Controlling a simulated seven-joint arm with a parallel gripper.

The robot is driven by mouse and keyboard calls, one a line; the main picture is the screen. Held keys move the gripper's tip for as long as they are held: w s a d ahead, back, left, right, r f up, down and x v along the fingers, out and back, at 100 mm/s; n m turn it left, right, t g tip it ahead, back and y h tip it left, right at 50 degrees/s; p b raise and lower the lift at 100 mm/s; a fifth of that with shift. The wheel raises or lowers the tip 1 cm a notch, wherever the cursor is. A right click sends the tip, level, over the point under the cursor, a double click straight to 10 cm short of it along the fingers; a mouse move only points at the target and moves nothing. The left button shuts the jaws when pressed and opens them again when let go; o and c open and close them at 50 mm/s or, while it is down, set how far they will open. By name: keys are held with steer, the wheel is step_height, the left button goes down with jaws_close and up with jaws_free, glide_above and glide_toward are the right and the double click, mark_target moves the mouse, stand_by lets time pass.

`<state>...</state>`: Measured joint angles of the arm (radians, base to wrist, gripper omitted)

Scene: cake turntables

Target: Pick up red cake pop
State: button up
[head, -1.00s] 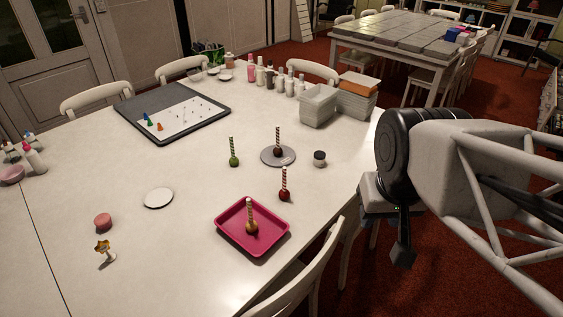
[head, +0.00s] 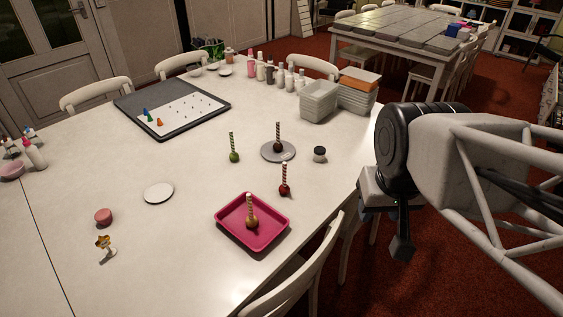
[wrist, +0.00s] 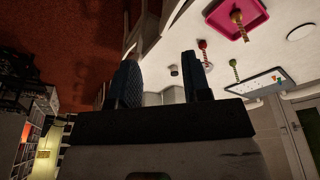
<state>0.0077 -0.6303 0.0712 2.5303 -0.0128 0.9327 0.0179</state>
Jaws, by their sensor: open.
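The red cake pop (head: 285,190) stands on the white table with its striped stick pointing up, between the pink tray and the grey turntable. It also shows in the wrist view (wrist: 202,44), upside down beyond my fingers. A dark brown cake pop (head: 278,147) stands on the round grey turntable (head: 268,154). A green cake pop (head: 234,157) stands on the table to its left. A golden cake pop (head: 251,225) stands in the pink tray (head: 228,233). My gripper (head: 402,247) hangs off the table's right edge, apart from every cake pop. Its two fingers (wrist: 161,82) are spread and empty.
A small dark-lidded jar (head: 319,154) stands right of the turntable. White bins (head: 319,103) and bottles (head: 270,74) line the back. A white disc (head: 158,193) lies at left. Chairs, one at the front right (head: 300,275), surround the table. The table's left middle is mostly clear.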

steer(key=w+a+f+n+t, duration=0.15)
steer(key=w+f, duration=0.25)
steer(key=w, duration=0.4)
steer(key=w+f+t, duration=0.2)
steer(key=w+f, duration=0.2)
steer(key=w, duration=0.4)
steer(key=w+f+n+t, duration=0.15)
steer(key=w+f, duration=0.25)
steer(key=w, duration=0.4)
steer(key=w+a+f+n+t+y, duration=0.1)
steer(key=w+a+f+t+y, duration=0.25)
steer(key=w+f, duration=0.4)
steer(key=n+y, duration=0.1)
steer(key=y, duration=0.2)
glide_toward(284, 186)
step_height(284, 186, up, 2)
steer(key=w+a, duration=0.1)
steer(key=w, duration=0.1)
steer(key=shift+a+r+t, duration=0.1)
steer(key=shift+r+t, duration=0.05)
steer(key=shift+t, duration=0.3)
steer(key=shift+w, duration=0.1)
steer(key=shift+x, duration=1.2)
steer(key=shift+w, duration=0.1)
steer(key=shift+x, duration=2.55)
